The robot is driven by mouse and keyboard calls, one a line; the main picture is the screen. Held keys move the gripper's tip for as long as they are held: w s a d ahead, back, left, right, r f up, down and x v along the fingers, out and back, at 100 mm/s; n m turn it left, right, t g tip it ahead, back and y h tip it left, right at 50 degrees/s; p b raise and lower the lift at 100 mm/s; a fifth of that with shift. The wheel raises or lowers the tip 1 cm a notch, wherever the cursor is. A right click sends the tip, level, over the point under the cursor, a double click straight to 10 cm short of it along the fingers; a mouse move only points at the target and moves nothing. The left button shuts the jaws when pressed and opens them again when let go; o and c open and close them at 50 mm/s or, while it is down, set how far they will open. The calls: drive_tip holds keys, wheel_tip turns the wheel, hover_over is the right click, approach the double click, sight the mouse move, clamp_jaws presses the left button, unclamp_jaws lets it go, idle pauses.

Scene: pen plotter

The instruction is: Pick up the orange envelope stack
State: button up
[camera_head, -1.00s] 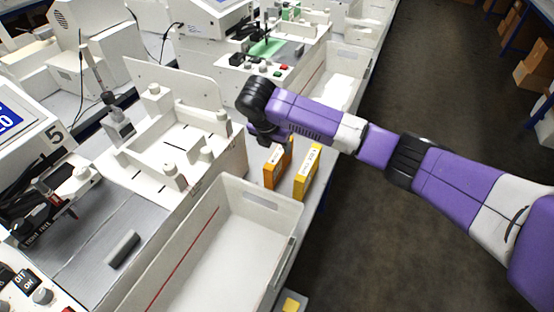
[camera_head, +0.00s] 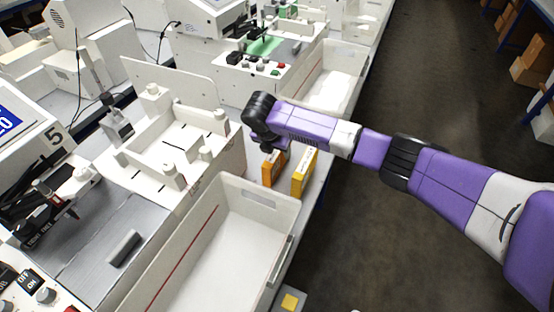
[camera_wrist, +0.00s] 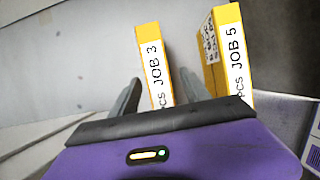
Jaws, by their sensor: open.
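The orange envelope stack (camera_head: 268,172) stands upright on the bench, its top partly hidden by my gripper (camera_head: 273,144). In the wrist view the orange stack (camera_wrist: 153,62) has a white label reading "JOB 3". My gripper (camera_wrist: 158,88) is open, with one finger on each side of the near end of this stack. I cannot tell whether either finger touches it. The yellow stack (camera_head: 303,174) stands upright just to the right. Its label reads "JOB 5" in the wrist view (camera_wrist: 229,55), where it lies outside the right finger.
A white bin (camera_head: 262,197) stands just in front of the stacks. A white machine frame with posts (camera_head: 188,135) is to the left. Another white bin (camera_head: 343,57) is farther back. The bench edge and open floor (camera_head: 400,240) lie to the right.

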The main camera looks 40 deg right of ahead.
drive_tip(key=shift+f, duration=0.2)
idle(0.3)
clamp_jaws()
drive_tip(key=shift+r, duration=0.1)
